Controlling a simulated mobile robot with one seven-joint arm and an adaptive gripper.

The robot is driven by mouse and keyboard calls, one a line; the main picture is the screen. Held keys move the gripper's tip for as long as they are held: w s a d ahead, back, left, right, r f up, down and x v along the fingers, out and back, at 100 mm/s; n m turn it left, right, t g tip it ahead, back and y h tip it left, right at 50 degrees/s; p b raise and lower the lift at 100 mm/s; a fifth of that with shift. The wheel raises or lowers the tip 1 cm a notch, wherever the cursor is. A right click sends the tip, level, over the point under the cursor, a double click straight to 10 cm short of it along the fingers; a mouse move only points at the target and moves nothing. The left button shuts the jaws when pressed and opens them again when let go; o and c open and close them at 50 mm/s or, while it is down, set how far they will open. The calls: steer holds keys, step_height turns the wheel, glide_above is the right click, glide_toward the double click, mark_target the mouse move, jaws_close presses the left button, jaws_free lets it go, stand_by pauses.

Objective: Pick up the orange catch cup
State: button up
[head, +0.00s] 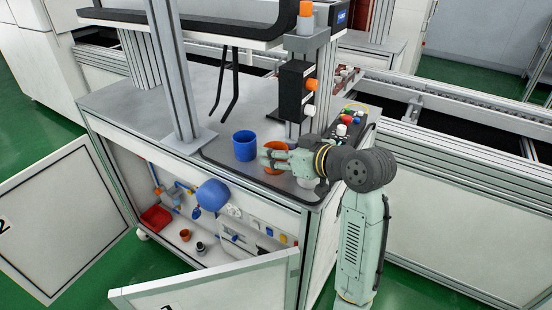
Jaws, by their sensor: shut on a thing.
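The orange catch cup (274,170) stands on the dark mat at the front corner of the workbench, partly hidden by my gripper and arm. My gripper (268,157) comes in from the right and its fingers are shut on the orange cup. I cannot tell whether the cup is touching the mat or slightly off it. A blue cup (244,146) stands upright on the mat just left of my gripper.
A white cup (306,182) is partly hidden under my arm. A black-and-grey post (294,92) with orange knobs rises behind. A button panel (350,122) lies to the right. Cabinet doors (215,290) stand open below. Clear bench top lies left of the mat.

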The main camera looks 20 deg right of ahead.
steer(key=shift+r, duration=0.15)
steer(key=shift+r+b, duration=0.3)
steer(key=shift+r, duration=0.3)
step_height(320, 180, up, 2)
steer(key=shift+r+b, duration=0.1)
steer(key=shift+b, duration=0.2)
steer(key=s+a+b, duration=1)
steer(key=s+a, duration=0.1)
steer(key=a, duration=0.3)
